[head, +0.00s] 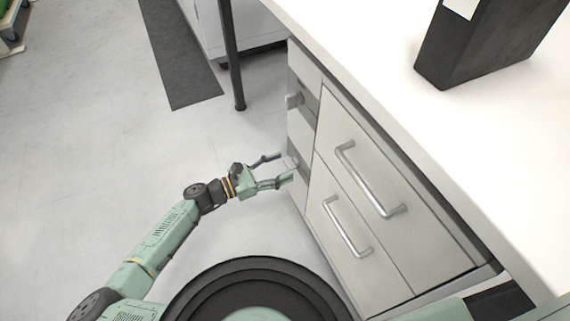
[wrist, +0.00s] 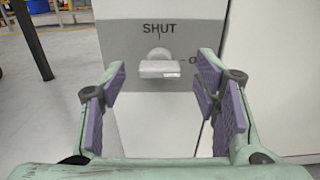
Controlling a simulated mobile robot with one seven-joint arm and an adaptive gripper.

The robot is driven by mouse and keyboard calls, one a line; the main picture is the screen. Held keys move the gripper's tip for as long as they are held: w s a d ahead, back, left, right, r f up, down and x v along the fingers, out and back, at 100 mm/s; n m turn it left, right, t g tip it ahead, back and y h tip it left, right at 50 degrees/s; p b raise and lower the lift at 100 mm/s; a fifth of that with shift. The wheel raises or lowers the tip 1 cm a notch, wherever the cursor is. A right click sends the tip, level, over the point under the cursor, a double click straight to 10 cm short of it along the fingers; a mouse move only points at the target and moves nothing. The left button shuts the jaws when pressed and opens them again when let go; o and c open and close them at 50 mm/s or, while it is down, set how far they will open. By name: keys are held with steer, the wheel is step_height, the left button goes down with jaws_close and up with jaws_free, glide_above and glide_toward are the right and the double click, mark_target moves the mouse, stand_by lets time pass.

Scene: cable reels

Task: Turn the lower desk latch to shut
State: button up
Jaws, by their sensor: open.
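The lower desk latch (head: 289,162) is a pale grey handle on the narrow end face of the desk's drawer unit. In the wrist view the latch (wrist: 158,69) lies level, just below a round hub on a grey plate (wrist: 120,45). The word SHUT is printed above it with a short mark. A second label at its right begins with O and is mostly hidden by a finger. My gripper (head: 282,168) is open in front of the latch. In the wrist view its purple-padded fingers (wrist: 162,82) stand either side of the latch, apart from it.
An upper latch (head: 294,100) sits higher on the same face. Two drawers with bar handles (head: 368,180) are round the corner to the right. The white desk top (head: 400,60) overhangs and carries a dark box (head: 485,45). A black leg (head: 232,60) stands behind.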

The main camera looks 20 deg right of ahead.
mark_target(291, 163)
steer(key=shift+w+d, duration=0.2)
steer(key=shift+d, duration=0.85)
steer(key=c, duration=1.1)
steer(key=shift+c, duration=0.2)
